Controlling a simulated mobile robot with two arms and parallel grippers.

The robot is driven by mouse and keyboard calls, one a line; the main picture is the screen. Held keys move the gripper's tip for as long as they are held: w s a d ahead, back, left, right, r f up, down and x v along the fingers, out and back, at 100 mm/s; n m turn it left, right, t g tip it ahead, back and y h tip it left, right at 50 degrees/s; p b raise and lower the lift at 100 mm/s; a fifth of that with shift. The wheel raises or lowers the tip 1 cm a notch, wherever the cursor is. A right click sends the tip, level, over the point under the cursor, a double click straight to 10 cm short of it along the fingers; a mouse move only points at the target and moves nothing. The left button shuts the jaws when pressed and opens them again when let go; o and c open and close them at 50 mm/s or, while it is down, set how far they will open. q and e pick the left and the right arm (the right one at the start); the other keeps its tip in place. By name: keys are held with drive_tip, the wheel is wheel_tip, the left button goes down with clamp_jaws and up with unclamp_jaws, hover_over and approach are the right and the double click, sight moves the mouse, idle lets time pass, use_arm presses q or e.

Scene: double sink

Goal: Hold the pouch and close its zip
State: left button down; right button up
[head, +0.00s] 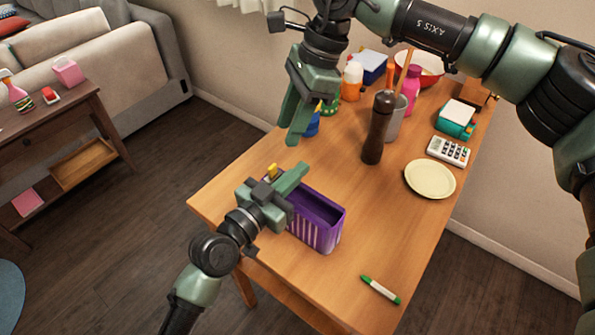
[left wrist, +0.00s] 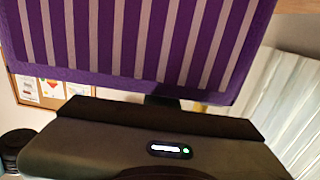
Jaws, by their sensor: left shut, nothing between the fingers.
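The pouch (head: 325,232) is purple with pale stripes and sits at the table's near left edge. Its top is open, showing a dark inside. In the left wrist view its striped side (left wrist: 140,40) fills the top. My left gripper (head: 298,172) is shut and empty at the pouch's far left end; I cannot tell whether it touches the pouch. A small yellow piece (head: 272,170) shows beside this gripper; I cannot tell if it is the zip pull. My right gripper (head: 290,128) hangs beyond the pouch, fingers pointing down and slightly apart, with nothing seen between them.
A dark pepper mill (head: 378,130), a cream plate (head: 430,179) and a calculator (head: 448,151) stand farther back on the table (head: 370,220). A green and white marker (head: 381,290) lies near the right front. Bottles and a bowl (head: 430,66) crowd the far end.

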sight(301, 211)
idle(0.5)
use_arm(q)
drive_tip(key=c, duration=1.7)
unclamp_jaws()
drive_tip(key=shift+s+a+f, duration=0.1)
drive_tip(key=shift+s+a, duration=0.25)
drive_tip(key=shift+s, duration=0.05)
drive_tip(key=b+v, duration=0.2)
drive_tip(key=v, duration=0.4)
drive_tip(key=shift+s+a, duration=0.2)
drive_tip(key=shift+s, duration=0.15)
